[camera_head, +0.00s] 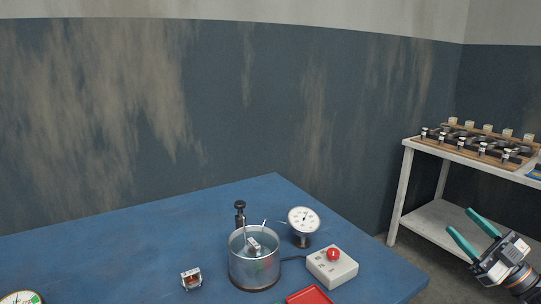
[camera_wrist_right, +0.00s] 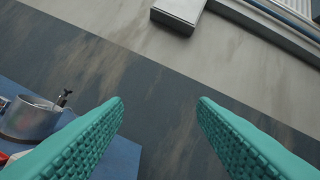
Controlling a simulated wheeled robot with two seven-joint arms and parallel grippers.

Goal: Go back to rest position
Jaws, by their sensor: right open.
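My right gripper (camera_head: 466,228) is at the right edge of the head view, off the right side of the blue table and in front of the shelf. Its two teal fingers are spread apart with nothing between them. In the right wrist view my right gripper (camera_wrist_right: 162,102) also shows open and empty, with the wall beyond it. My left gripper is not in either view.
A blue table (camera_head: 120,250) holds a metal pot (camera_head: 254,268) with a part inside, a dial gauge (camera_head: 303,222), a box with a red button (camera_head: 332,266), a small part (camera_head: 191,278) and a red tray (camera_head: 309,296). A white shelf (camera_head: 440,216) with several parts stands right.

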